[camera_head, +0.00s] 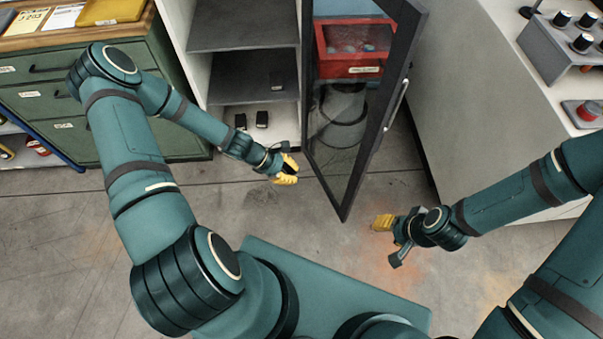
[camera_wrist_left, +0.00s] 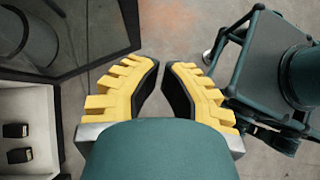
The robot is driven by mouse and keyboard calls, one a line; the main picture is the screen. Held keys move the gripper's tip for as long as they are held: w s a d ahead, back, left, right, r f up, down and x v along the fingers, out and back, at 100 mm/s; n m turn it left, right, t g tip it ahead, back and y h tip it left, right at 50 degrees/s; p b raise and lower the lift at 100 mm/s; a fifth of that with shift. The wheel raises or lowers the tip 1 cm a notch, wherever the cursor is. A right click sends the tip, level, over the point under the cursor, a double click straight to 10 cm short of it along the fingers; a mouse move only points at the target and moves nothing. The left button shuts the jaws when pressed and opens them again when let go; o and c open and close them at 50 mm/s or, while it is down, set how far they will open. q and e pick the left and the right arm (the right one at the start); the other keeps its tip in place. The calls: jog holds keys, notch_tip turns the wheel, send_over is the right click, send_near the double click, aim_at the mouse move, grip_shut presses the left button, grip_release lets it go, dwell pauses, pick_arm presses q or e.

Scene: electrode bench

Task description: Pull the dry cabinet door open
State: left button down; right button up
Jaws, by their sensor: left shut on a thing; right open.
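The dry cabinet (camera_head: 297,95) stands at the top middle, its shelves exposed. Its dark-framed glass door (camera_head: 372,150) is swung well out towards me, with the handle (camera_head: 396,104) near its free edge. My left gripper (camera_head: 290,170) is on the inner side of the door, left of the glass and clear of the handle. Its yellow fingers are close together in the left wrist view (camera_wrist_left: 161,68); what they hold I cannot make out. My right gripper (camera_head: 384,222) is open, right of the door's lower corner and apart from it.
Small black items (camera_head: 262,119) stand on the cabinet's shelves. A red bin (camera_head: 350,50) and a grey bucket (camera_head: 345,117) show through the glass. A green drawer unit (camera_head: 40,98) is at the left, and a pale bench (camera_head: 470,90) at the right. The floor (camera_head: 90,250) at lower left is clear.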

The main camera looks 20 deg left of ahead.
pick_arm(q)
jog(key=s+a+r+p, duration=0.1)
jog(key=s+a+r, duration=0.1)
jog(key=a+r, duration=0.1)
jog(key=shift+s+r, duration=0.4)
jog(key=shift+r, duration=0.4)
